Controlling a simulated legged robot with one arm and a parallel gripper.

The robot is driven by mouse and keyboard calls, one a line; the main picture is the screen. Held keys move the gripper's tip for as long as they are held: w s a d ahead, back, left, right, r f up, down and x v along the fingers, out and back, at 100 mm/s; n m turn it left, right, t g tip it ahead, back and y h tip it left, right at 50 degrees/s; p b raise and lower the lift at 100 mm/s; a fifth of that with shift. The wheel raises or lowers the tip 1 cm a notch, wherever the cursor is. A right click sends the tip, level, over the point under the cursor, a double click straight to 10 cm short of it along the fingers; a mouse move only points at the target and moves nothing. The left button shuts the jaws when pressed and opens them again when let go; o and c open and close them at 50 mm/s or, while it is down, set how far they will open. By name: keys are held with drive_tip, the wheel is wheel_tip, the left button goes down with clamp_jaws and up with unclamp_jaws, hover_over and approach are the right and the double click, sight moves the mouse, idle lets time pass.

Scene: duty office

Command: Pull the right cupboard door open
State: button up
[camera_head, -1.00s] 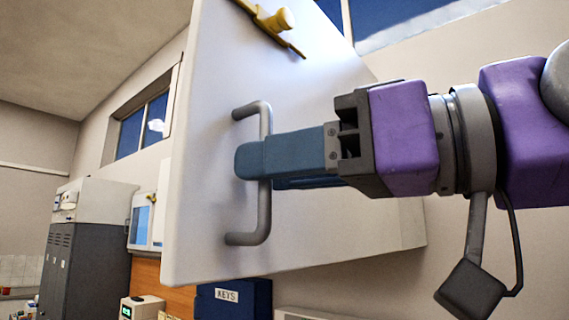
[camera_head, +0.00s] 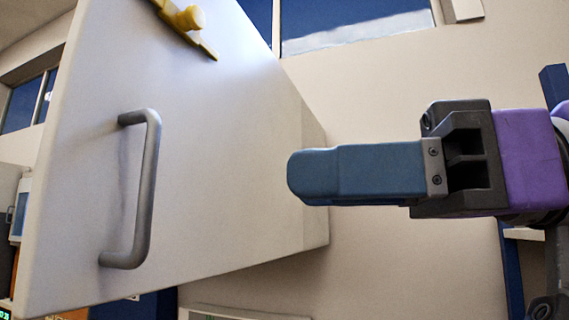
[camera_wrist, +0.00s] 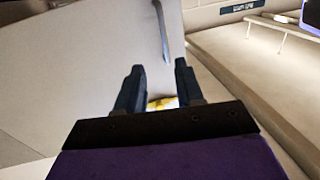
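A white cupboard door (camera_head: 215,150) fills the left and middle of the head view. Its grey bar handle (camera_head: 148,190) stands upright near the left edge. The handle also shows at the top of the wrist view (camera_wrist: 161,28). A yellow latch (camera_head: 188,22) is fixed at the door's top. My gripper (camera_head: 298,178) appears to the right of the handle in the head view, clear of it. In the wrist view its two dark fingers (camera_wrist: 158,70) are apart with no handle between them. I cannot tell whether the door stands ajar.
A yellow and white thing (camera_wrist: 162,103) shows low between the fingers in the wrist view; I cannot tell what it is. A pale wall (camera_head: 400,90) with windows (camera_head: 350,22) lies behind the cupboard. A pale surface (camera_wrist: 265,85) lies at right in the wrist view.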

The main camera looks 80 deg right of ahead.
drive_tip(key=s+p, duration=0.3)
drive_tip(key=s, duration=0.2)
drive_tip(key=shift+s+d, duration=0.15)
drive_tip(key=shift+s, duration=0.1)
idle(0.7)
